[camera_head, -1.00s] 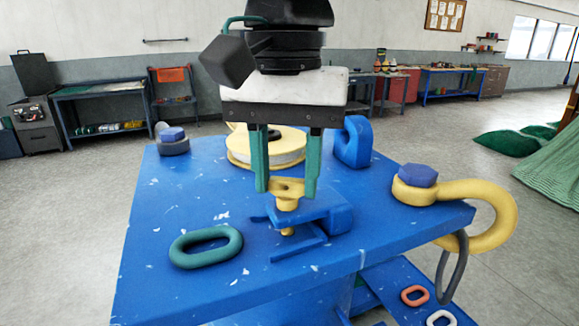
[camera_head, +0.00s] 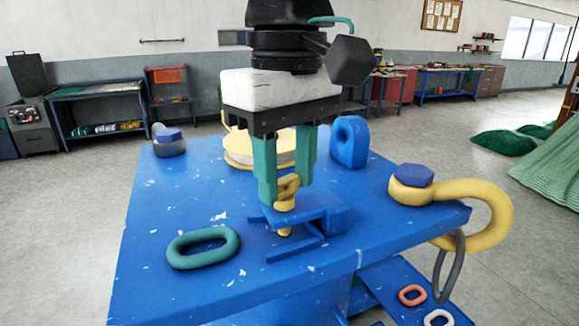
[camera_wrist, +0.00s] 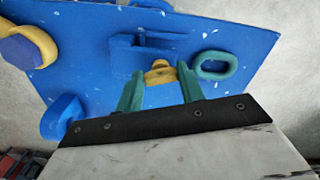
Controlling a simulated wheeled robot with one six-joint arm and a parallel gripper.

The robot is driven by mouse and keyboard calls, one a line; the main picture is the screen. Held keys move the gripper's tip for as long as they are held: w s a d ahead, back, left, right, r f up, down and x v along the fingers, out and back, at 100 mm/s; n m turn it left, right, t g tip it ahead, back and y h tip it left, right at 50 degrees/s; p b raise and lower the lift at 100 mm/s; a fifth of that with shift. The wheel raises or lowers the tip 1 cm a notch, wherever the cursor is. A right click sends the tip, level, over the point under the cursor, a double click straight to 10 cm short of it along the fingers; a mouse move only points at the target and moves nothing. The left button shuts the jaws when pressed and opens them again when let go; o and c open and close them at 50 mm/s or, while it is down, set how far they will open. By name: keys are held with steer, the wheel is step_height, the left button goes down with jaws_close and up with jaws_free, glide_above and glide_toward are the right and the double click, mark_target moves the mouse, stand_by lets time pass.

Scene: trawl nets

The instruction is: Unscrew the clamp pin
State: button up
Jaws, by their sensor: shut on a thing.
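The yellow clamp pin (camera_head: 286,202) stands upright in the blue clamp (camera_head: 325,210) on the blue table. Its lower tip shows below the clamp's upper part. My gripper (camera_head: 284,190) points down over it with green fingers on both sides of the pin's head, shut on it. The fingers partly hide the head. In the wrist view the pin's head (camera_wrist: 160,72) lies between the two green fingertips, and the clamp (camera_wrist: 155,95) shows around it.
A green link (camera_head: 204,247) lies left of the clamp. A yellow shackle with a blue bolt (camera_head: 412,174) sits at the right edge. A yellow spool (camera_head: 240,150) and a blue ring block (camera_head: 349,143) stand behind.

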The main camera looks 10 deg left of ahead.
steer(key=n, duration=0.4)
steer(key=shift+f+n, duration=0.15)
steer(key=shift+n, duration=0.15)
steer(key=n, duration=0.3)
steer(key=shift+w+n, duration=0.15)
steer(key=shift+n, duration=0.25)
steer(key=n, duration=0.4)
steer(key=shift+w, duration=0.1)
steer(key=n, duration=0.9)
steer(key=shift+w+a+n, duration=0.1)
steer(key=shift+n, duration=0.2)
steer(key=n, duration=0.4)
steer(key=shift+a, duration=0.1)
steer(key=n, duration=0.5)
steer(key=shift+a, duration=0.1)
steer(key=shift+a+n, duration=0.1)
steer(key=shift+n, duration=1.8)
